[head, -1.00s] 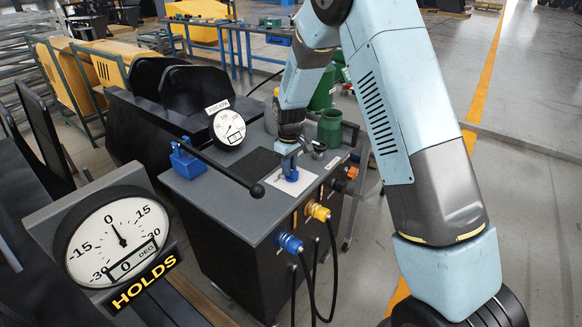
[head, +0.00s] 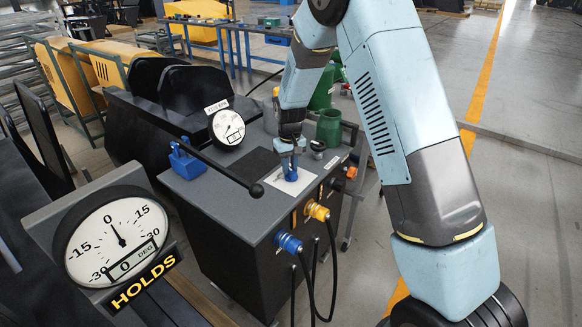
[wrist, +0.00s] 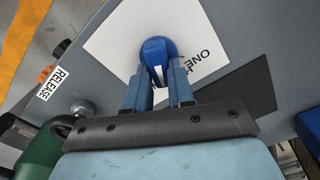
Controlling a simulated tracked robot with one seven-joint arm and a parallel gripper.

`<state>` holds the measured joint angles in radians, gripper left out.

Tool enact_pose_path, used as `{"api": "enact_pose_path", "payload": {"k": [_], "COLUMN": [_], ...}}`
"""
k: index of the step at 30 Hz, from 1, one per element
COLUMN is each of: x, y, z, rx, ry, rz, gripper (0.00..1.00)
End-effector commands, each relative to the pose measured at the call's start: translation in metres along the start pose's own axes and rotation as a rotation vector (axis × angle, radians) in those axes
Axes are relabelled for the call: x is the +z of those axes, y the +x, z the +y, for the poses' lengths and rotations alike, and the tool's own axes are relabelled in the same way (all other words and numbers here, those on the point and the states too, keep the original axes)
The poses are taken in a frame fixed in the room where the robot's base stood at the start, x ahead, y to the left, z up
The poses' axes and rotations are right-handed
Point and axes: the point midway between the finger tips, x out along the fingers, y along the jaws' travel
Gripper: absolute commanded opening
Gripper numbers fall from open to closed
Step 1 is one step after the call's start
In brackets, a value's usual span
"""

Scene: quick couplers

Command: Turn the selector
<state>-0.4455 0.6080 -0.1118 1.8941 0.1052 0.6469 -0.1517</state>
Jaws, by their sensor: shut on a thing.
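The selector is a blue knob with a white stripe, on a white plate on top of the dark grey cabinet. In the wrist view the selector (wrist: 158,48) stands between my fingertips, with part of the word "ONE" printed on the plate (wrist: 108,45) beside it. In the head view the selector (head: 291,176) is mostly hidden below my gripper (head: 290,165), which points down at it. My gripper (wrist: 160,72) has its two blue fingers shut on the knob.
A black lever (head: 225,170) runs from a blue mount across the cabinet top. A pressure gauge (head: 228,127) and a green cylinder (head: 329,127) stand nearby. Blue (head: 289,243) and yellow (head: 317,211) couplers with hoses sit on the front. The angle dial (head: 117,240) reads 0, above "HOLDS".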

Motion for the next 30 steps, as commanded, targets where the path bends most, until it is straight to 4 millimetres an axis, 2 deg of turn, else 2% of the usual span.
{"api": "enact_pose_path", "payload": {"k": [6,15,30], "x": [-0.0018,-0.0018,-0.0022], "y": [-0.0010,-0.0013,-0.0017], "z": [0.0003,0.0025,0.0031], "rx": [-0.001,-0.002,-0.002], "ry": [0.164,0.321,0.375], "rz": [0.005,0.007,0.008], "gripper": [0.00,0.00,0.00]}}
